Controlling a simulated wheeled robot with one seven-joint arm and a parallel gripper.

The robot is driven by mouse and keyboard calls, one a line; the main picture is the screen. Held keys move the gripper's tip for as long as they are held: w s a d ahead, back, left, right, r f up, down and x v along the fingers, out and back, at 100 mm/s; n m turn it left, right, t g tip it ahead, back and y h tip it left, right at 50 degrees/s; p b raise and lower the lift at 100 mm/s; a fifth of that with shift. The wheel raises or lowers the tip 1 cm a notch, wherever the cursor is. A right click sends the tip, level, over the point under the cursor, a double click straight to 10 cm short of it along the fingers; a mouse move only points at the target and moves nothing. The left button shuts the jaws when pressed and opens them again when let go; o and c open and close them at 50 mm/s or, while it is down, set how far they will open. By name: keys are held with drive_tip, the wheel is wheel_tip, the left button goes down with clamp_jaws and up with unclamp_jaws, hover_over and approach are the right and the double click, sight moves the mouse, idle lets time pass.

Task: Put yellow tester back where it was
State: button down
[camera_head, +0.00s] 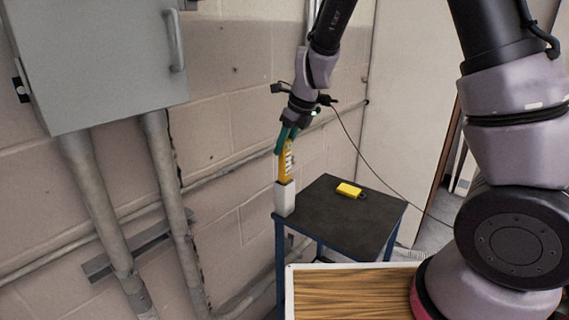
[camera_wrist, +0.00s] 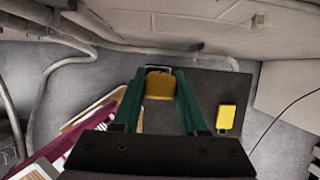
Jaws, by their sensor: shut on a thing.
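My gripper (camera_head: 287,138) has teal fingers and is shut on a yellow tester (camera_head: 285,165), held upright with its lower end at the top of a white box-like holder (camera_head: 285,198). I cannot tell how far the tester reaches into the holder. The holder stands at the left corner of a dark-topped table. In the wrist view the tester (camera_wrist: 159,84) shows end-on between the fingers (camera_wrist: 160,78), and the holder is mostly hidden behind it.
A second, smaller yellow box (camera_head: 349,190) lies on the dark table (camera_head: 330,212), apart from the holder. A block wall with pipes (camera_head: 172,200) and a grey cabinet (camera_head: 95,60) stands at left. A wooden surface (camera_head: 345,295) is at front. A thin dark cable (camera_head: 365,155) runs down beyond the table.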

sight(284, 161)
drive_tip(key=shift+f, duration=2.7)
drive_tip(key=shift+c, duration=2.2)
unclamp_jaws()
drive_tip(key=shift+f, duration=0.15)
